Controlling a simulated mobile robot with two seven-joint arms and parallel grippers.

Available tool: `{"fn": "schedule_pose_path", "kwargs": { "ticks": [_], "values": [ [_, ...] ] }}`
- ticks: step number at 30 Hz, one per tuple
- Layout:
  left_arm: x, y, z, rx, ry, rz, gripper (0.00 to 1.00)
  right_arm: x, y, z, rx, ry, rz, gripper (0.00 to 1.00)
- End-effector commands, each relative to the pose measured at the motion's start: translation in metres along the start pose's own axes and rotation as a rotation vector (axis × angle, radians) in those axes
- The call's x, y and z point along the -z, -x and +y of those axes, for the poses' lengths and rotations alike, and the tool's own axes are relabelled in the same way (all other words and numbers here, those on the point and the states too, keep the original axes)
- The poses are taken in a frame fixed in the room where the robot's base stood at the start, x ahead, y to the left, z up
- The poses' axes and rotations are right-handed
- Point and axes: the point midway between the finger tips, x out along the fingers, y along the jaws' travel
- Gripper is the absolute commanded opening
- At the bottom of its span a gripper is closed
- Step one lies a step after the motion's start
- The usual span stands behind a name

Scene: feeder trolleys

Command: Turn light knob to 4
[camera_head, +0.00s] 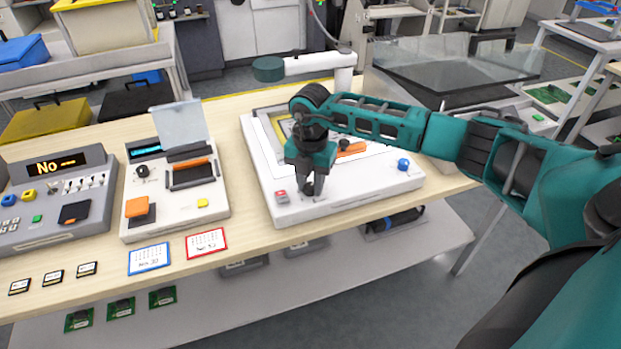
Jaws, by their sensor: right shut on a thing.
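A white device (381,194) with a yellow-framed plate stands on the wooden table. On its front edge are a red button (281,196), a black knob (307,189) and, at the right, a blue knob (403,164). My right gripper (311,184) points down and is shut on the black knob. The fingers cover most of the knob, so its pointer and any numbers around it cannot be read. My left gripper is out of view.
A lamp arm with a dark green head (268,69) stands behind the device. Left of it are a white console (185,209) with an orange switch and a grey panel (40,235) reading "No". Two cards lie at the table's front edge. A glass-topped box (450,62) is behind my right arm.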

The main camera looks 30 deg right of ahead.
Motion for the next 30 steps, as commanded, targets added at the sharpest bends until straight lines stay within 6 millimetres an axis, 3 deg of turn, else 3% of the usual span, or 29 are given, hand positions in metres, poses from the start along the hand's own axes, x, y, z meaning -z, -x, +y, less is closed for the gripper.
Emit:
{"fn": "schedule_pose_path", "kwargs": {
  "ticks": [20,21,28,30],
  "values": [
    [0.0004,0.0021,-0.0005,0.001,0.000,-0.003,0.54,-0.0009,0.0011,0.0005,-0.003,-0.064,-0.002,0.00],
    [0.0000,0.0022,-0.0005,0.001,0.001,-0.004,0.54,-0.0009,0.0011,0.0005,-0.003,-0.064,-0.002,0.32],
    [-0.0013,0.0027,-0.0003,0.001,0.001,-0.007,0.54,-0.0005,0.0006,0.0002,-0.002,-0.062,-0.001,0.54],
    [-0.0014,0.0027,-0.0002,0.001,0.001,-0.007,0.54,-0.0004,0.0004,0.0001,-0.001,-0.062,-0.001,0.54]
  ]
}}
